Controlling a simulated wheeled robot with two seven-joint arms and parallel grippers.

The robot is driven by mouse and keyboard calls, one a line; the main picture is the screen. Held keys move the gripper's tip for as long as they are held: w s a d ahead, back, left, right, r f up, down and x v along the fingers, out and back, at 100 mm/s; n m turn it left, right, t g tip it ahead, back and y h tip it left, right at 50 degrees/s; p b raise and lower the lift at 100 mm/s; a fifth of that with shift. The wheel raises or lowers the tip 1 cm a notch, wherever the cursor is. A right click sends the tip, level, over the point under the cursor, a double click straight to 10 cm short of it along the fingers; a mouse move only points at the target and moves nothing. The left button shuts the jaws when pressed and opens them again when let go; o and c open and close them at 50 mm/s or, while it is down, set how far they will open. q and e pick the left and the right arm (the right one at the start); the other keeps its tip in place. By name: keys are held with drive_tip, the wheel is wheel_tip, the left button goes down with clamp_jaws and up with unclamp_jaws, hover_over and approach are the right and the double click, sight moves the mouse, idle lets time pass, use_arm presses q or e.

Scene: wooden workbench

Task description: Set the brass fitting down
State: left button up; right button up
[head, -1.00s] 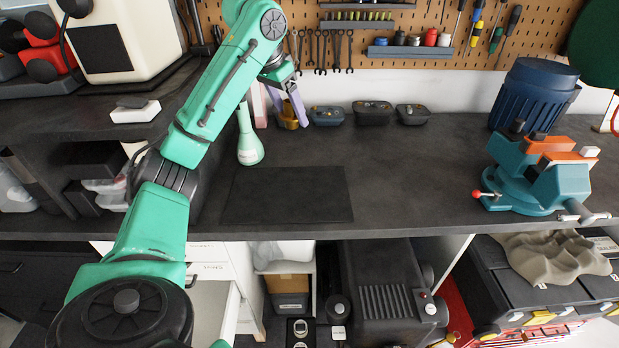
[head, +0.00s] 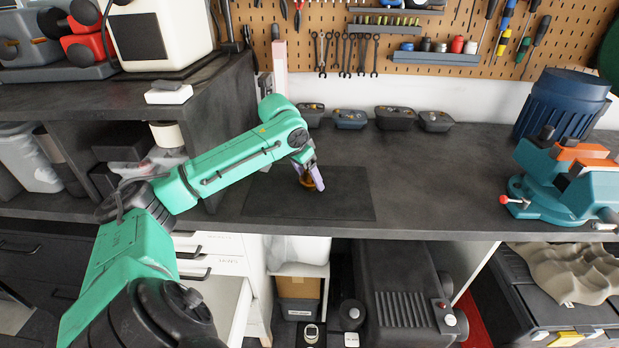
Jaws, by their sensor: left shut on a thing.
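My left gripper (head: 313,181) is shut on the brass fitting (head: 307,184), a small orange-brown piece partly hidden by the lilac fingers. The gripper points down over the dark mat (head: 347,205) on the workbench, above its middle part. Whether the fitting touches the mat or hangs just above it I cannot tell. My right gripper is not in view.
Several small bins (head: 395,117) stand along the back of the workbench (head: 440,165). A teal vise (head: 560,185) and a blue ribbed container (head: 563,103) stand at the right. The bench between mat and vise is clear. An open drawer (head: 222,303) is below left.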

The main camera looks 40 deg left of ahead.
use_arm(q)
drive_tip(key=o, duration=1.5)
drive_tip(key=shift+w, duration=0.1)
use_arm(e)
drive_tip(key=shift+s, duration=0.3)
use_arm(q)
drive_tip(key=v, duration=1.2)
drive_tip(key=shift+b, duration=0.3)
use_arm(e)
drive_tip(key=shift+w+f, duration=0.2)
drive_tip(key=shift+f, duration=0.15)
